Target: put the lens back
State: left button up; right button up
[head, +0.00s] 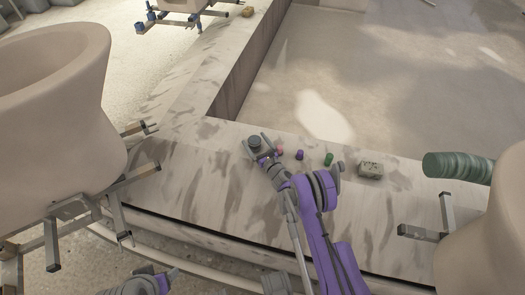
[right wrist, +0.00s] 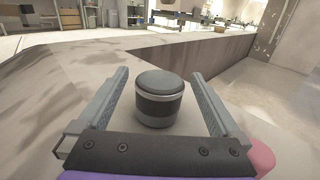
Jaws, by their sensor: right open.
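The lens, a short dark cylinder with a lighter band, stands upright on the marbled ledge in the head view (head: 254,142) and in the right wrist view (right wrist: 160,100). My right gripper (head: 258,147) is open, with one finger on each side of the lens. In the right wrist view, gaps show between the lens and both fingers of the gripper (right wrist: 160,76). Part of my left gripper (head: 160,282) shows at the bottom left, cut off by the frame edge. No place for the lens can be made out.
On the ledge (head: 195,190), right of my right gripper, stand a small pink piece (head: 280,149), a purple piece (head: 300,155), a green cylinder (head: 328,160) and a mottled block (head: 370,169). A large beige vessel (head: 50,120) with metal brackets stands left. A ribbed green cylinder (head: 458,167) is right.

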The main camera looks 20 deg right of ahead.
jog(key=s, duration=0.3)
jog(key=s+d, duration=0.1)
jog(key=s, duration=0.3)
jog(key=s+d+p, duration=0.1)
jog(key=s, duration=0.2)
jog(key=shift+s, duration=0.3)
jog(key=shift+s+r, duration=0.1)
jog(key=shift+r, duration=0.1)
jog(key=a+r+n+g+y, duration=0.3)
jog(key=a+r+n, duration=0.3)
jog(key=r+n, duration=0.35)
jog(key=s+a+r+n+g, duration=0.4)
jog(key=s+a+r+n, duration=0.25)
jog(key=r+n, duration=0.25)
jog(key=s+d+r+n+g+h, duration=0.1)
jog(key=s+d+n+g+h, duration=0.2)
jog(key=s+n, duration=0.4)
jog(key=s+d+r+n+g+h, duration=0.1)
jog(key=s+d+n+g+h, duration=0.2)
jog(key=s, duration=1.9)
jog(key=d+n, duration=0.1)
jog(key=n, duration=0.4)
jog(key=shift+s+d+r, duration=0.35)
jog(key=shift+s, duration=0.05)
